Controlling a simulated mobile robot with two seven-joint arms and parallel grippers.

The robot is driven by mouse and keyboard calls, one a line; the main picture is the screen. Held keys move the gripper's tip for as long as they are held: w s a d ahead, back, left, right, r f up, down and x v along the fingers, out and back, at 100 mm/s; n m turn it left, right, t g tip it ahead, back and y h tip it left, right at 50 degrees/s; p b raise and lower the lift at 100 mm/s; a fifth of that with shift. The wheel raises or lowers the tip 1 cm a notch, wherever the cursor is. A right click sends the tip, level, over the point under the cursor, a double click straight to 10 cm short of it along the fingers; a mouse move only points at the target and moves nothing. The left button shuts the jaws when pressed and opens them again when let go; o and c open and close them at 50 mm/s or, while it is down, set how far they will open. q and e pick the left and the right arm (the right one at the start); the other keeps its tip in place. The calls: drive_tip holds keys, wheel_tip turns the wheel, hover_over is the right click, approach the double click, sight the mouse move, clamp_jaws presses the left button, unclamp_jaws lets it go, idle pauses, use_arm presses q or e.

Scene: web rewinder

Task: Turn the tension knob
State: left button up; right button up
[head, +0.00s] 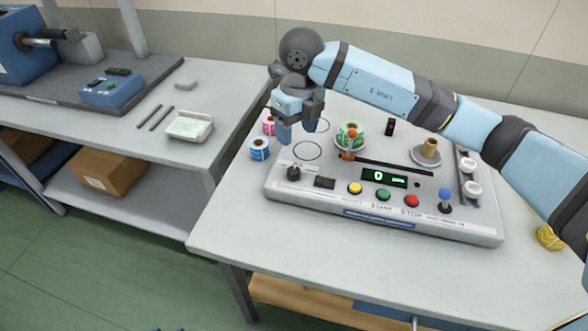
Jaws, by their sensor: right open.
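The rewinder's control panel (330,203) lies on the right-hand table. A black knob (293,173) stands at its left front corner and a blue-topped lever or knob (445,196) at its right front. The labels are too small to tell which is the tension knob. My right gripper (298,127) is open and empty, fingers pointing down, behind and above the black knob and apart from it. A green display (384,179) reads 0. My left gripper is not in view.
Yellow (354,188), green (382,194) and red (411,200) buttons line the panel front. A green-white roll (350,132) and a brown core (429,148) stand behind. Blue (259,148) and pink rolls (269,126) sit at the panel's left. The left bench (215,104) is separate.

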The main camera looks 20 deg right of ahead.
sight(294, 170)
use_arm(q)
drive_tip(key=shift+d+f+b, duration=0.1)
drive_tip(key=shift+b, duration=0.25)
use_arm(e)
drive_tip(key=f, duration=1.1)
drive_tip(key=shift+s+a+f, duration=0.15)
drive_tip(key=shift+a, duration=0.15)
drive_tip(key=c, duration=0.9)
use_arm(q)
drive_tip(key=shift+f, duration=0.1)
